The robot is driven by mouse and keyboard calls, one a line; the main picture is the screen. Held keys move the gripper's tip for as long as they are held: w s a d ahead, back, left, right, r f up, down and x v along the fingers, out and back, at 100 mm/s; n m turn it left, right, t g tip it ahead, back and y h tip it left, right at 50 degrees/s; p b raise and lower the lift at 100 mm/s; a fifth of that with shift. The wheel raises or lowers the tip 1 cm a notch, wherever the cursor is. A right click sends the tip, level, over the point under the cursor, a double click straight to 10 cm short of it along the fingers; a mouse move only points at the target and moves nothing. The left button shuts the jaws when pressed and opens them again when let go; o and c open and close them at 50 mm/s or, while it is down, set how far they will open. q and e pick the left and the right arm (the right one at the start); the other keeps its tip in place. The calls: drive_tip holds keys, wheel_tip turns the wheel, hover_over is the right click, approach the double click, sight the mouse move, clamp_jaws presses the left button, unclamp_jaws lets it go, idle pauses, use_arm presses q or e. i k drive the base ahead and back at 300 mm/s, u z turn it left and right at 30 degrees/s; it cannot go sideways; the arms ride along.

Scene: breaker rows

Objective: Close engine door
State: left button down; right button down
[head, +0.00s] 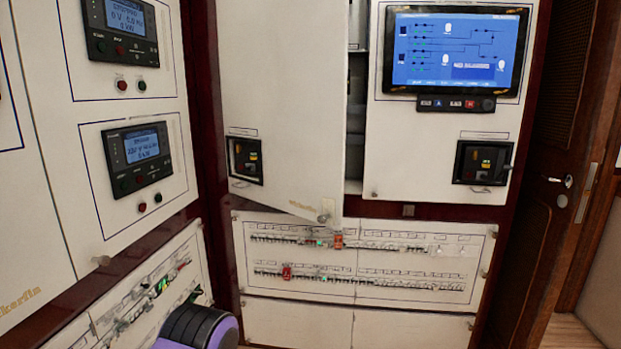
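A white cabinet door (290,90) in the middle of the head view stands ajar. It appears hinged on its left side, with its right edge swung out toward me. A small latch or knob (323,217) sits at its lower right corner, and a black switch unit (245,160) is set in its lower left. A narrow opening (356,100) to the right of the door shows grey parts inside. No label readable here names this as the engine door. Neither gripper shows; only a purple and black part of my arm is visible at the bottom, apart from the door in the picture.
A fixed-looking panel with a blue screen (455,52) is right of the opening. Breaker rows (400,278) run below the door. Panels with small displays (140,147) form the left wall. A brown wooden door (560,160) stands at the right, with floor (572,332) visible beneath.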

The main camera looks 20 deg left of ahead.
sight(283, 63)
drive_tip(key=u, duration=0.55)
drive_tip(key=i, duration=0.55)
drive_tip(key=u, duration=0.45)
